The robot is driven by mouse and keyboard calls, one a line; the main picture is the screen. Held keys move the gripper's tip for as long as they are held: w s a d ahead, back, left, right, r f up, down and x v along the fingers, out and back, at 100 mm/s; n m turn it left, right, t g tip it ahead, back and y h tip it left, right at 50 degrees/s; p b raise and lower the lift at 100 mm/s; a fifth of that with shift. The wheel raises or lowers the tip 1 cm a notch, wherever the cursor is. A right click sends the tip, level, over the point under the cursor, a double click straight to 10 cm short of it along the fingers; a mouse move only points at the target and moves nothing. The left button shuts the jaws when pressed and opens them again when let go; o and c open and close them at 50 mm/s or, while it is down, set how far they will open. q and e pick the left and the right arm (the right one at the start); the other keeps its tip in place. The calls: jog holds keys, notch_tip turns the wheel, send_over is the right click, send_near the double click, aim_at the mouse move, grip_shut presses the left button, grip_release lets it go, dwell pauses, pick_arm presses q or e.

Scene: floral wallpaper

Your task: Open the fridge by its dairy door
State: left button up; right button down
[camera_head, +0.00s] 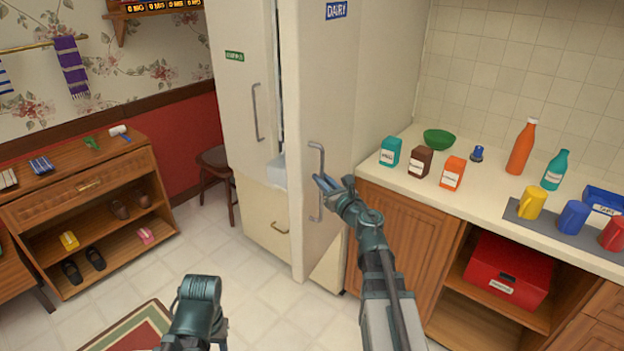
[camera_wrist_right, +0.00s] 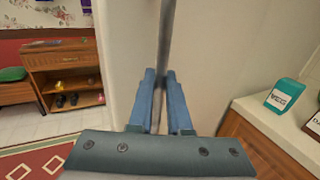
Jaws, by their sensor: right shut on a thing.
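The cream fridge has a dairy door (camera_head: 335,90) with a blue DAIRY label (camera_head: 336,10). This door stands ajar, with a narrow dark gap along its left edge. Its grey vertical handle (camera_head: 317,152) also shows in the right wrist view (camera_wrist_right: 167,35). My right gripper (camera_head: 326,183) is shut on this handle; in the right wrist view its blue fingers (camera_wrist_right: 164,92) stand on either side of the bar. A second door (camera_head: 237,90) with a green label and its own handle is on the left. My left gripper is not visible, only part of that arm.
A counter (camera_head: 470,205) with cartons, bottles and mugs stands close on the right. A wooden chair (camera_head: 217,160) is left of the fridge, and a shoe cabinet (camera_head: 90,190) is further left. Tiled floor (camera_head: 240,270) in front of the fridge is clear.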

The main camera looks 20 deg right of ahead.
jog(key=shift+s+d, duration=0.1)
jog(key=shift+d, duration=0.45)
jog(key=shift+r, duration=0.1)
jog(key=c, duration=0.9)
grip_release()
jog(key=shift+o, duration=0.2)
jog(key=shift+a, duration=0.1)
